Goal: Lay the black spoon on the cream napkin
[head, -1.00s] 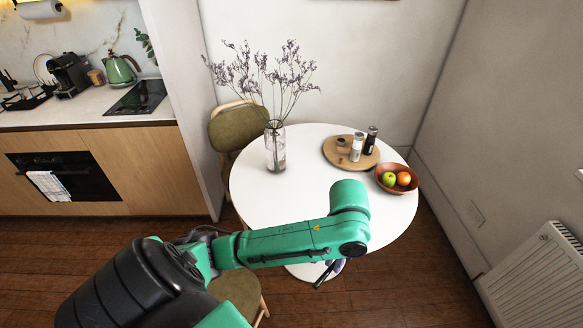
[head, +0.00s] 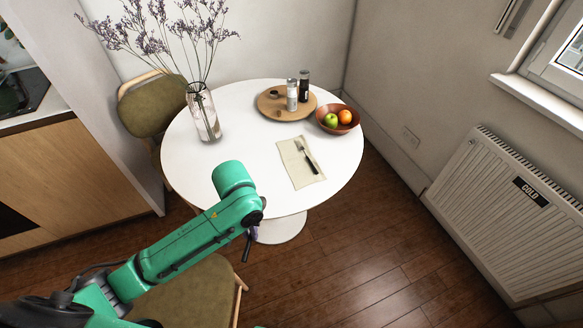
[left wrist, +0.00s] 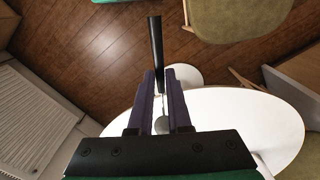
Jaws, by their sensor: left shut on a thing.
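The black spoon (left wrist: 156,55) is gripped in my left gripper (left wrist: 163,97). In the left wrist view its dark handle sticks out past the fingertips over the floor, and a grey bowl end (left wrist: 162,124) shows between the fingers. In the head view my left gripper (head: 253,233) is mostly hidden behind my green forearm, with the dark handle (head: 247,247) hanging below, just off the near table edge. The cream napkin (head: 291,160) lies flat on the white table, up and right of the gripper. A dark-handled fork (head: 309,159) lies on it. My right gripper is not seen.
The round white table (head: 240,135) carries a glass vase (head: 203,115) of tall dried stems, a wooden tray (head: 268,107) with shakers, and a fruit bowl (head: 338,120). A green chair (head: 190,295) stands below my left arm. The table between vase and napkin is clear.

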